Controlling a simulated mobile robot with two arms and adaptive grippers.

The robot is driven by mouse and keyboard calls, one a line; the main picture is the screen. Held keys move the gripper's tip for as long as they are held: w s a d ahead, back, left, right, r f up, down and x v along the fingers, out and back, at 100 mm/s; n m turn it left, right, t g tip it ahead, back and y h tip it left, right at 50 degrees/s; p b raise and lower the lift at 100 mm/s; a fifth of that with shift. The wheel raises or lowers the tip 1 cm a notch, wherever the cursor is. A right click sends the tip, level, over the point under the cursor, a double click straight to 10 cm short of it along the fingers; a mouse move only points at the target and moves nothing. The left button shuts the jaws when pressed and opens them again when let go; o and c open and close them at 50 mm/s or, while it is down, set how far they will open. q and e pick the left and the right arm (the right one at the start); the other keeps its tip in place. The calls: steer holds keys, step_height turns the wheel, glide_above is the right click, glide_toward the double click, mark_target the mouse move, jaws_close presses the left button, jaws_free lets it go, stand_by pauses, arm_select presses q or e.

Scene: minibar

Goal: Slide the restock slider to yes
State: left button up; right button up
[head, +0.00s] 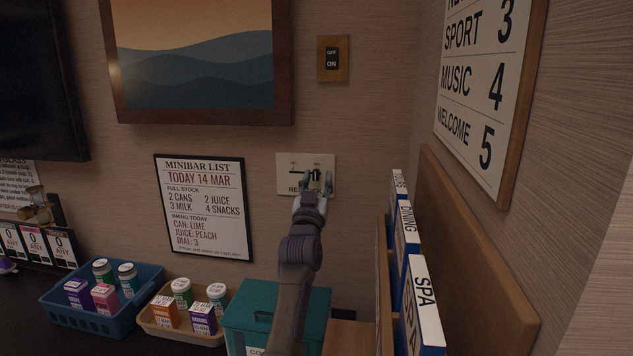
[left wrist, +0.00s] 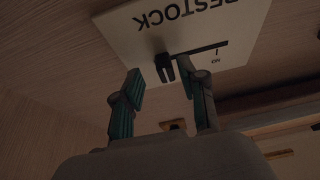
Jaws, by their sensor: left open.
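The restock slider plate (head: 284,184) is a white panel on the wall, below the picture and right of the minibar list. My left gripper (head: 316,181) is open in front of its right half, fingers toward the wall. In the left wrist view the plate (left wrist: 215,22) shows upside down with the word RESTOCK. Its dark slider knob (left wrist: 162,68) stands at the left end of the slot there. The open fingers (left wrist: 160,92) are either side of the knob, just short of it or around it; contact is unclear.
A wooden rack (head: 477,262) with SPA and DINING folders stands close on the right of my arm. Below are a teal box (head: 262,312), a tan basket (head: 178,337) and a blue basket (head: 88,318). An off/on switch (head: 333,58) is above the plate.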

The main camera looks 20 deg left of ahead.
arm_select(q)
steer(key=shift+s+f, duration=0.15)
steer(key=shift+s, duration=0.05)
steer(key=v, duration=1.1)
steer(key=shift+s, duration=0.25)
arm_select(e)
steer(key=shift+d, duration=0.35)
arm_select(q)
steer(key=shift+d+f, duration=0.1)
steer(key=shift+d, duration=0.05)
arm_select(e)
steer(key=shift+s, duration=0.1)
